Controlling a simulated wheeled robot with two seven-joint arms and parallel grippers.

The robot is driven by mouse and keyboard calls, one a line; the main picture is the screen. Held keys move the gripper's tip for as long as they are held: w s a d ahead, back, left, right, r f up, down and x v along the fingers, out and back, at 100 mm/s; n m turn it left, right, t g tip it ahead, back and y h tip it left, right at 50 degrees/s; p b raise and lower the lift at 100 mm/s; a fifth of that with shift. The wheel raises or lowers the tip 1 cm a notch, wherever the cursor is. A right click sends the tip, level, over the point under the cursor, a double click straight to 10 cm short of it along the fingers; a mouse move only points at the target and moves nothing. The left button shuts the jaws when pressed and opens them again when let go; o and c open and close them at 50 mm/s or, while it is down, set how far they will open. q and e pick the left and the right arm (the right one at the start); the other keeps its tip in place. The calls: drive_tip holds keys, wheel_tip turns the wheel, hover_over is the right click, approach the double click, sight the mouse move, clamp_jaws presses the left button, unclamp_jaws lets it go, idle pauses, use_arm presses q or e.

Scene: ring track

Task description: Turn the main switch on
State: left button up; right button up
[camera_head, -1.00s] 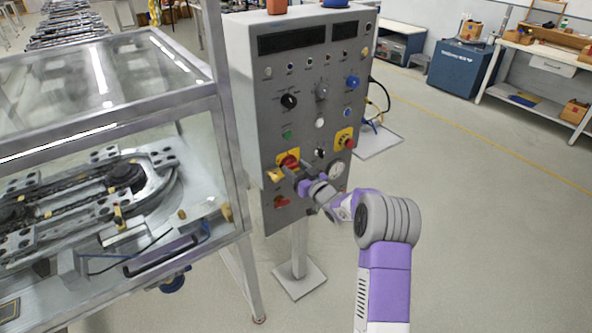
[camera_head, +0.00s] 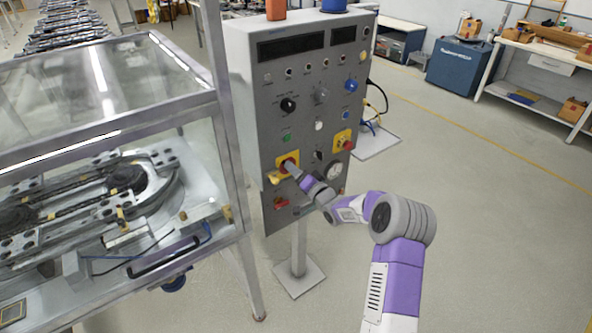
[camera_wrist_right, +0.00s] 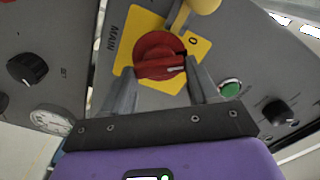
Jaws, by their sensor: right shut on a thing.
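The main switch (camera_head: 287,162) is a red rotary knob on a yellow plate, low on the left of the grey control panel. In the right wrist view, the red knob (camera_wrist_right: 158,50) sits between my fingers, with "MAIN" at the plate's left and "0" at its right. A pale mark on the knob lies near the right finger. My right gripper (camera_wrist_right: 162,68) is shut on the knob, one finger on each side. In the head view, my right gripper (camera_head: 296,173) reaches the switch from the front right and partly covers it. My left gripper is not in view.
A yellow tag-like piece (camera_head: 272,178) hangs beside the switch plate. A second red knob on yellow (camera_head: 346,144), a gauge (camera_head: 334,171) and a red switch (camera_head: 281,203) are close by. A glazed machine enclosure (camera_head: 215,165) stands left.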

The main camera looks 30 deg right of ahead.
drive_tip(key=shift+f+m+p, duration=0.15)
drive_tip(key=shift+m+p, duration=0.95)
drive_tip(key=shift+m, duration=2.4)
drive_tip(key=o, duration=1.1)
drive_tip(key=shift+c, duration=0.2)
drive_tip(key=s, duration=0.7)
drive_tip(key=shift+s+d+p, duration=0.25)
drive_tip(key=shift+p, duration=0.1)
